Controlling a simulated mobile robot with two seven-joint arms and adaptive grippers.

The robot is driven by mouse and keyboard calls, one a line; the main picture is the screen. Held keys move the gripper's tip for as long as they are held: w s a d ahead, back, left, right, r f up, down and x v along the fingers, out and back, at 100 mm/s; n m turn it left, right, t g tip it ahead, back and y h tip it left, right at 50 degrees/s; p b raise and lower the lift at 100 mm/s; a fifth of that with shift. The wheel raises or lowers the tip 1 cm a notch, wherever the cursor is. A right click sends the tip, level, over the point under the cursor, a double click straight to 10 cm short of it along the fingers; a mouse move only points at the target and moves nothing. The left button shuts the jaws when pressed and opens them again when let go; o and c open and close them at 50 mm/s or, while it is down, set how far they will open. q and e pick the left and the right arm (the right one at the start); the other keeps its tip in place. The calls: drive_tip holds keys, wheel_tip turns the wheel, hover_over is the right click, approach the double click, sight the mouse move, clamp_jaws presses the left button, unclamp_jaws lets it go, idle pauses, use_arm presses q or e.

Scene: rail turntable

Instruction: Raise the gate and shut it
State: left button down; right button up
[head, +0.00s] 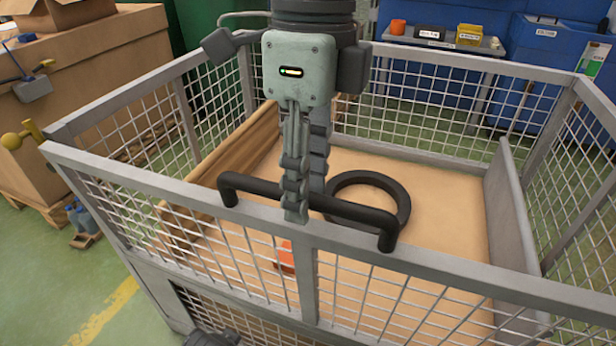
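The gate is the grey mesh front panel (400,258) of a wire cage. It stands about upright, with its top rail near the cage's left corner; I cannot tell if it touches. A black bar handle (362,214) runs along its top rail. My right gripper (304,195) points down over the middle of the handle, with one finger in front of the bar and one behind it, and looks shut on it. A yellow lever with a round knob (12,141) sticks out by the left corner. A dark part shows at the bottom edge; I cannot tell if it is my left gripper.
Inside the cage lie a black ring (398,190), an orange piece (286,257), a wooden board (238,142) and a grey panel (508,215). Cardboard boxes (105,65) stand at the left, a small table (450,46) behind. Green floor (60,285) is free at front left.

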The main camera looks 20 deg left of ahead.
drive_tip(key=shift+d, duration=0.1)
drive_tip(key=shift+c, duration=0.2)
clamp_jaws()
drive_tip(key=shift+w, duration=0.1)
